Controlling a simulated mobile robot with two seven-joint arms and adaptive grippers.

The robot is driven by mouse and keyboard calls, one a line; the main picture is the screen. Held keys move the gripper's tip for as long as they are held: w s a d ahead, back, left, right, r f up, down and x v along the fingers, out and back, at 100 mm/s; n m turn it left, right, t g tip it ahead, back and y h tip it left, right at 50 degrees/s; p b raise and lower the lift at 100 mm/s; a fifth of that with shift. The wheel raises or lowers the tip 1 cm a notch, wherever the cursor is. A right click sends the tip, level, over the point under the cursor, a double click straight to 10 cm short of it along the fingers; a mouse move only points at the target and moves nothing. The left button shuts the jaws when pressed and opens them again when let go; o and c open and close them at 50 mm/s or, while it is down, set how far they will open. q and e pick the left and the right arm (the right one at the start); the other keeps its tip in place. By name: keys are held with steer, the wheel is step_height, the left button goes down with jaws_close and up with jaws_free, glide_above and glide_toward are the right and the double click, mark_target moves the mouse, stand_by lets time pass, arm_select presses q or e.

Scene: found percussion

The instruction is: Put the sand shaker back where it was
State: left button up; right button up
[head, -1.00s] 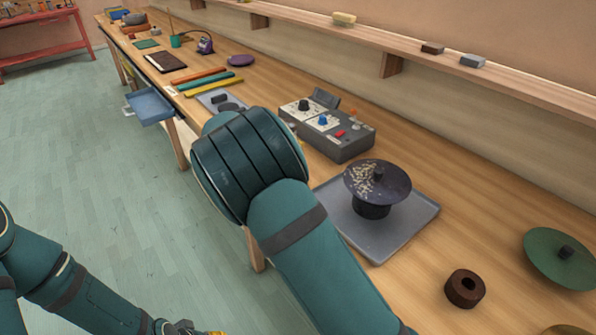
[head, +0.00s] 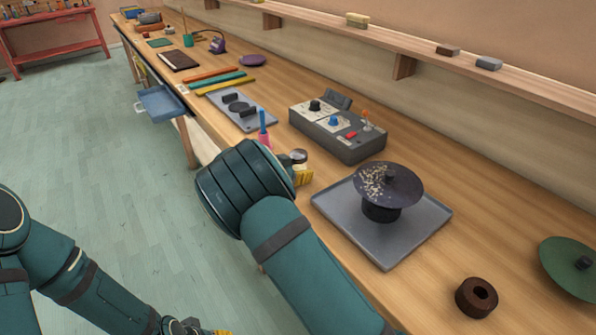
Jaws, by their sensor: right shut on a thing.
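My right gripper (head: 303,175) shows just past my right wrist, over the bench, with its yellow fingers partly hidden by the wrist. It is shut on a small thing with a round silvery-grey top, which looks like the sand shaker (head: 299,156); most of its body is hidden. To its right, a dark round plate (head: 405,187) with pale sand scattered on it stands on a dark base in a grey tray (head: 335,213). My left gripper (head: 215,332) is cut off at the bottom edge, away from the bench, and its fingers are barely visible.
A grey control box (head: 350,145) stands behind the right gripper. A pink thing with a blue upright part (head: 262,122) is just left of it, near a grey tray with black pieces (head: 263,119). A brown ring (head: 476,297) and green disc (head: 570,265) lie at right.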

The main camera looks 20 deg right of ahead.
steer(key=shift+r, duration=0.15)
steer(key=o, duration=1.3)
steer(key=shift+f, duration=0.2)
steer(key=shift+r, duration=0.2)
steer(key=p+v, duration=0.1)
steer(key=v, duration=1.1)
